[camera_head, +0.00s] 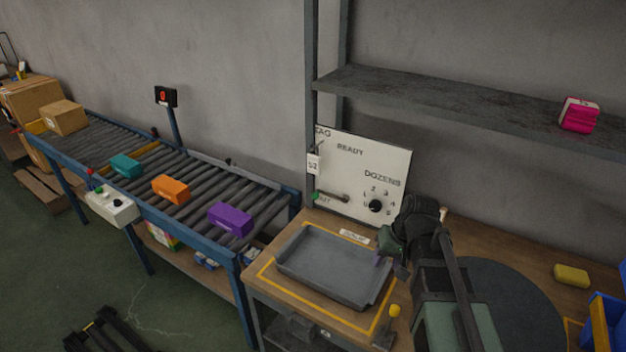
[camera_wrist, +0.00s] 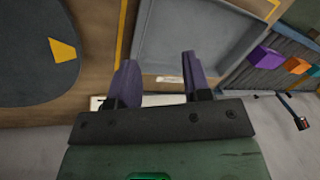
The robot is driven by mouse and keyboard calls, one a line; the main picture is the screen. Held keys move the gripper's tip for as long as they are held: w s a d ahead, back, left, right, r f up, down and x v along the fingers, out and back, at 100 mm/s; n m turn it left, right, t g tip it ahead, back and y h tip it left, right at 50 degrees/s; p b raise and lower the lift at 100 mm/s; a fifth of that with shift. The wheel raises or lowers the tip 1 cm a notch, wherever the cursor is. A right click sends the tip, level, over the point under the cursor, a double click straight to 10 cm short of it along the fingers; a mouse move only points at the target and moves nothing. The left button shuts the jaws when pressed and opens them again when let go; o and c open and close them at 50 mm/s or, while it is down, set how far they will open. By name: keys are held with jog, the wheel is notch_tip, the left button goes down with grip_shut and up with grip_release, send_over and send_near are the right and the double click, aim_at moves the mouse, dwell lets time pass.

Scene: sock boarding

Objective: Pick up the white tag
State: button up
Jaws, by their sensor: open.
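The white tag (camera_head: 313,165) hangs at the upper left edge of the white panel (camera_head: 362,176), below the printed word TAG, and bears a number that looks like 52. My gripper (camera_head: 381,262) is over the workbench near the right side of the grey tray, to the right of and nearer than the tag, well apart from it. In the wrist view my gripper (camera_wrist: 159,62) shows two purple fingers spread apart with nothing between them.
The grey tray (camera_head: 302,270) lies on the bench inside a yellow outline. The panel has a lever (camera_head: 333,196) and a black dial (camera_head: 376,206). A shelf (camera_head: 450,106) overhangs at right. A roller conveyor (camera_head: 190,195) with coloured boxes stands at left.

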jog(key=w+a+f+n+t+y+b, duration=0.1)
jog(key=w+a+f+n+y+b, duration=0.35)
jog(key=w, duration=0.65)
jog(key=n+t+y+b, duration=0.5)
jog(key=n+t+y, duration=0.1)
jog(key=n+y, duration=0.25)
send_near(320, 163)
jog(key=a+m, duration=0.1)
jog(key=shift+y, duration=0.3)
jog(key=x, duration=1.1)
jog(key=shift+w+a+f, duration=0.1)
jog(key=shift+w+f, duration=0.25)
jog(key=shift+w, duration=0.2)
grip_shut()
